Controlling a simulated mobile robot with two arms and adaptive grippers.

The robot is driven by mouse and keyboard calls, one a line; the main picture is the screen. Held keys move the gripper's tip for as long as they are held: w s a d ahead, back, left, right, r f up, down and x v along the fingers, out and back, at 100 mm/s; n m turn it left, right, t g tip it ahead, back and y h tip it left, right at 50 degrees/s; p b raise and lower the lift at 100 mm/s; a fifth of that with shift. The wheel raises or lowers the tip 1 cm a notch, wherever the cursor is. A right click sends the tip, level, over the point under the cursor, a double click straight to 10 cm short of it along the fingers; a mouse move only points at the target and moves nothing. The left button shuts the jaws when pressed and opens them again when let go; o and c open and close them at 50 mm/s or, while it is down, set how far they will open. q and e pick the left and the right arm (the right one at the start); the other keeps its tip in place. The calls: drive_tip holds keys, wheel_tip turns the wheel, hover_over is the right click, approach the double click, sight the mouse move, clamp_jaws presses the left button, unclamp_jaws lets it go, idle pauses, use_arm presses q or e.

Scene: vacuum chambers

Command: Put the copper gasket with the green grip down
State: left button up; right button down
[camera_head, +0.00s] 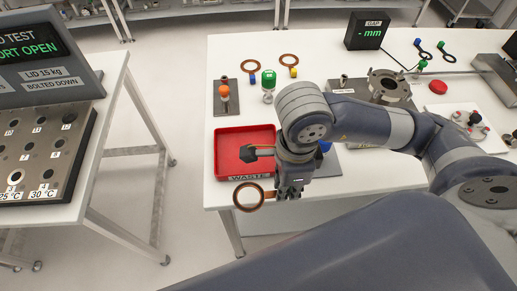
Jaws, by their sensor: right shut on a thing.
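A copper gasket (249,196), a brown ring, hangs at the left of my right gripper (277,191). My right gripper is shut on its grip. The grip is hidden by the fingers, so I cannot make out its colour. The ring is in front of the red waste tray (226,166), just past the table's near edge in the picture. Two other copper gaskets lie at the back of the white table: one with a blue grip (254,80) and one with a yellow grip (294,72). My left gripper is not in view.
A metal flange (389,84) is behind my right arm. A black gap display (367,30) stands at the back. The left table (108,120) is separated by a floor gap.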

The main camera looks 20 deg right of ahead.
drive_tip(key=shift+w+d+f+b, duration=0.1)
drive_tip(key=shift+w+b, duration=0.25)
drive_tip(key=shift+w, duration=0.2)
drive_tip(key=shift+w+d+f+b, duration=0.1)
drive_tip(key=shift+w+b, duration=0.2)
drive_tip(key=shift+w, duration=0.2)
drive_tip(key=w+p, duration=0.1)
drive_tip(key=w, duration=0.3)
drive_tip(key=w+p, duration=0.1)
drive_tip(key=w, duration=0.3)
drive_tip(key=w+d+f+p, duration=0.1)
drive_tip(key=w+p, duration=0.1)
drive_tip(key=w, duration=0.2)
drive_tip(key=shift+w, duration=0.2)
drive_tip(key=shift+d+f+p, duration=0.1)
drive_tip(key=shift+f+p, duration=0.75)
drive_tip(key=shift+f, duration=0.85)
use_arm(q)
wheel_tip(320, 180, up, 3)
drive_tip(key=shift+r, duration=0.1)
use_arm(e)
drive_tip(key=shift+w, duration=0.1)
drive_tip(key=shift+f, duration=0.1)
